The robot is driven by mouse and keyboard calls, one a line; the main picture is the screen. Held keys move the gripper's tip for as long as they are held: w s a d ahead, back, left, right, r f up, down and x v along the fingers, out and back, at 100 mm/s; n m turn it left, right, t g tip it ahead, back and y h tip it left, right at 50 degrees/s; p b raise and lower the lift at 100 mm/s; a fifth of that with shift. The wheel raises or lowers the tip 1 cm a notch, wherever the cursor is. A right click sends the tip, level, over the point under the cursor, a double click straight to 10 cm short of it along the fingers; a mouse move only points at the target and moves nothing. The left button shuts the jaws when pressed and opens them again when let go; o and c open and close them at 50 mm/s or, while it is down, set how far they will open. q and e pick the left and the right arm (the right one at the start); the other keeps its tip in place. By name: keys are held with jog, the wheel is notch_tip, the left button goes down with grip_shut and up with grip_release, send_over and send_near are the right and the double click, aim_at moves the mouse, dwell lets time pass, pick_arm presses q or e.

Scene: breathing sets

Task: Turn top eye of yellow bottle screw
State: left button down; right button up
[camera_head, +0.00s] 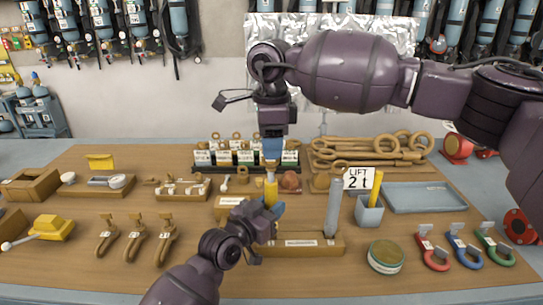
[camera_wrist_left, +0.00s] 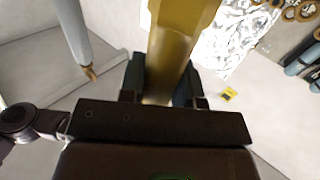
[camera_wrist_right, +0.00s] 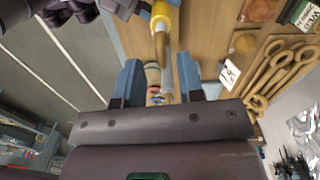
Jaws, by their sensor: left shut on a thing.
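The yellow bottle screw (camera_head: 271,189) stands upright at the middle of the bench. My left gripper (camera_head: 268,211) is shut on its yellow body, which fills the gap between the fingers in the left wrist view (camera_wrist_left: 178,45). My right gripper (camera_head: 272,150) points straight down above it, at the top end. In the right wrist view its blue fingers (camera_wrist_right: 161,85) are apart, with the bottle screw's metal end (camera_wrist_right: 166,62) between them and gaps visible beside it. The top eye itself is largely hidden by the fingers in the head view.
A grey post (camera_head: 333,208) rises from a wooden block (camera_head: 298,245) just right of my left gripper. A grey cup with a yellow item (camera_head: 369,212), a LIFT 2t card (camera_head: 358,179) and a rack of small bottles (camera_head: 240,157) stand close by. Coloured shackles (camera_head: 463,250) lie at right.

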pick_arm(q)
jog(key=shift+f, duration=0.35)
pick_arm(e)
notch_tip(320, 180, up, 8)
jog(key=shift+r, duration=0.25)
jog(key=shift+s, duration=0.1)
pick_arm(q)
jog(key=c, duration=1.2)
grip_release()
jog(key=o, duration=0.5)
jog(key=shift+w+r, duration=0.1)
jog(key=shift+w, duration=0.05)
jog(key=shift+c, duration=0.2)
jog(key=shift+r, duration=0.1)
jog(key=shift+a, duration=0.1)
